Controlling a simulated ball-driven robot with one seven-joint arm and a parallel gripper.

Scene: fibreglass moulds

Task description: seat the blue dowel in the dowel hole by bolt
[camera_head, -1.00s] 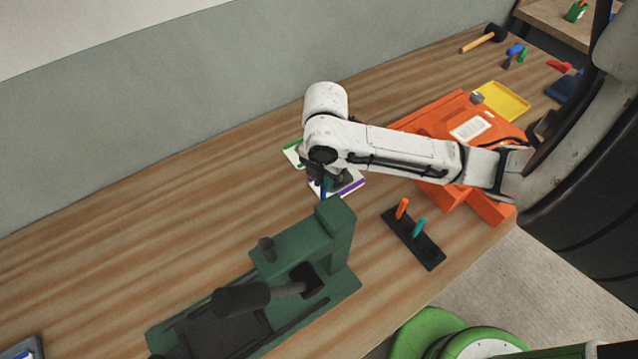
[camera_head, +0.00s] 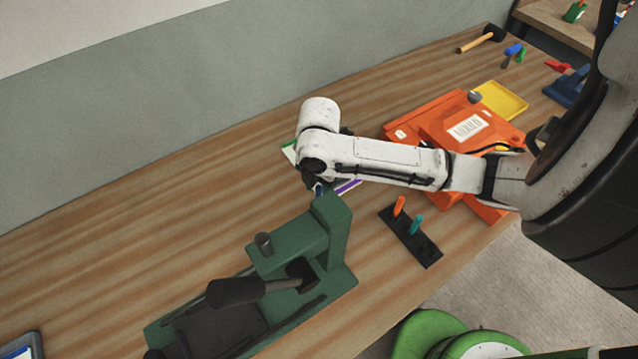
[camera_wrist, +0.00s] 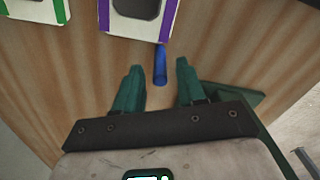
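The blue dowel (camera_wrist: 160,64) lies between the two teal fingers of my gripper (camera_wrist: 159,70) in the wrist view, with a gap on each side. My gripper is open there. I cannot tell whether the dowel stands upright or what it rests on. In the head view only a bit of blue (camera_head: 318,188) shows under my wrist, by the far end of the green machine (camera_head: 290,245). A black strip (camera_head: 424,250) holds an upright orange dowel (camera_head: 399,206) and a teal dowel (camera_head: 416,225). I cannot make out a bolt or an empty dowel hole.
A purple-edged card (camera_wrist: 138,22) and a green-edged card (camera_wrist: 32,10) lie beyond the blue dowel. An orange case (camera_head: 420,125) and a yellow tray (camera_head: 505,103) are behind my arm. A mallet (camera_head: 485,38) lies farther back. The table's left half is mostly clear.

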